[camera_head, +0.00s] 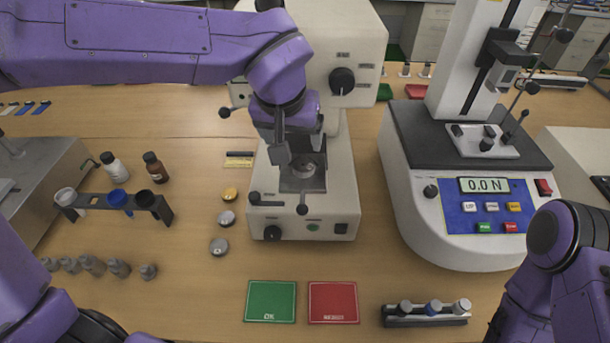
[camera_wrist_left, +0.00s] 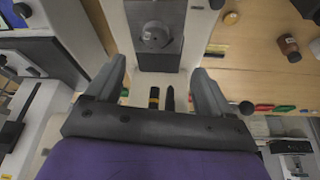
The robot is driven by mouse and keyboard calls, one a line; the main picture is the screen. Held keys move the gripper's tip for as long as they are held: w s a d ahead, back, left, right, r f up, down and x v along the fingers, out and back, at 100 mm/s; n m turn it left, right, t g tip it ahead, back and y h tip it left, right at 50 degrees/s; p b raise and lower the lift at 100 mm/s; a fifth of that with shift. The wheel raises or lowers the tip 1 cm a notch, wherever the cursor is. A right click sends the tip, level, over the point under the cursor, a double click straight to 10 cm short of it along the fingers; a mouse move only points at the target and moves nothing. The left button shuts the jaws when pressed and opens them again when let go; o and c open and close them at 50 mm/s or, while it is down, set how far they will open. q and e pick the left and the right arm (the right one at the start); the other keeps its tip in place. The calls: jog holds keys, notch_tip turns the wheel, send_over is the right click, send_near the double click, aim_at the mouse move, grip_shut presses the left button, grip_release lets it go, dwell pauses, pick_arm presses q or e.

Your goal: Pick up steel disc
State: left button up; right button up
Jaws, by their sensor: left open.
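A silver-grey disc (camera_head: 227,218) lies flat on the wooden table left of the hardness tester. A second grey disc (camera_head: 219,246) lies just in front of it, and a brass-coloured disc (camera_head: 230,194) lies behind. A round grey piece (camera_head: 305,169) sits on the tester's dark stage; it also shows at the top of the left wrist view (camera_wrist_left: 156,35). I cannot tell whether it is a loose disc or part of the stage. My left gripper (camera_head: 301,147) is open and empty over this stage, its fingers (camera_wrist_left: 155,85) apart. My right gripper is out of view.
The cream tester (camera_head: 350,190) stands close around my left gripper. A force tester (camera_head: 415,185) is to its right. Green (camera_head: 270,301) and red (camera_head: 333,302) mats lie in front. A rack (camera_head: 90,203), bottles (camera_head: 154,167) and small weights (camera_head: 92,264) stand left.

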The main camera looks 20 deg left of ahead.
aim_at(303, 166)
pick_arm(q)
jog(key=x, duration=0.8)
jog(key=d+x, duration=0.1)
jog(key=x, duration=0.3)
jog(key=shift+s+b, duration=0.1)
jog(key=shift+b, duration=0.3)
jog(key=c, duration=1.5)
